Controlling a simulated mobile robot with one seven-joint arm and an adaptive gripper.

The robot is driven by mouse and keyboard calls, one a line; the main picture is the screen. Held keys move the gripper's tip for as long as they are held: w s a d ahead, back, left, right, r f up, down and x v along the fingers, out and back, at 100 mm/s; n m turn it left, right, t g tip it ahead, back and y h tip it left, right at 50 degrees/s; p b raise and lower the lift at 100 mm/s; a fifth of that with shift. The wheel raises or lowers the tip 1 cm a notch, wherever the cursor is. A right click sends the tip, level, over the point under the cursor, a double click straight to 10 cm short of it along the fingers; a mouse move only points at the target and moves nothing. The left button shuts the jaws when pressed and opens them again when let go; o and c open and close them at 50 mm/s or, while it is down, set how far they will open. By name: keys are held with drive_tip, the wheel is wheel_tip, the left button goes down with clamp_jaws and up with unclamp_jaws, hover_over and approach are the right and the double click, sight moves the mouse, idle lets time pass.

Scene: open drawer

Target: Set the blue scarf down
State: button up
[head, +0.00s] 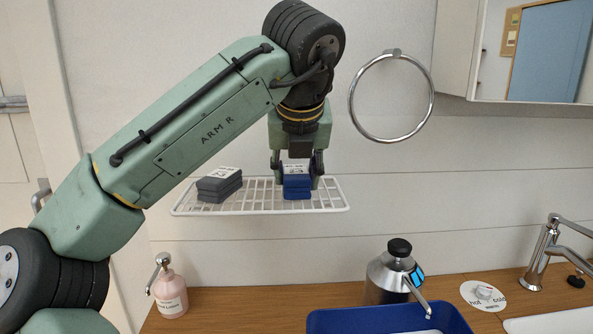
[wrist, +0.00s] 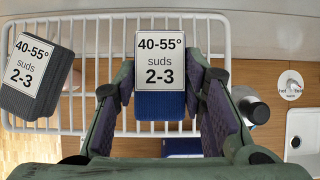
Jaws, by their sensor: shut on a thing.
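The blue scarf (head: 297,187) is a small folded stack with a white label on top, at the right part of the white wire rack (head: 192,211). My gripper (head: 297,182) points down over it with a finger on each side, shut on it. In the wrist view the blue scarf (wrist: 160,106) lies between the fingers, its label reading "40-55° suds 2-3". It appears at rack level; whether it rests fully on the wires I cannot tell.
A dark grey folded cloth (head: 219,186) with a similar label lies on the rack's left part. Below are a wooden counter (head: 230,312), a pink soap bottle (head: 171,293), a metal dispenser (head: 388,275) and a blue tub (head: 335,322). A metal ring (head: 352,108) hangs right of my arm.

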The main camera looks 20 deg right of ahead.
drive_tip(key=shift+f, duration=0.1)
drive_tip(key=o, duration=1.3)
drive_tip(key=v, duration=1.2)
drive_tip(key=shift+p, duration=0.3)
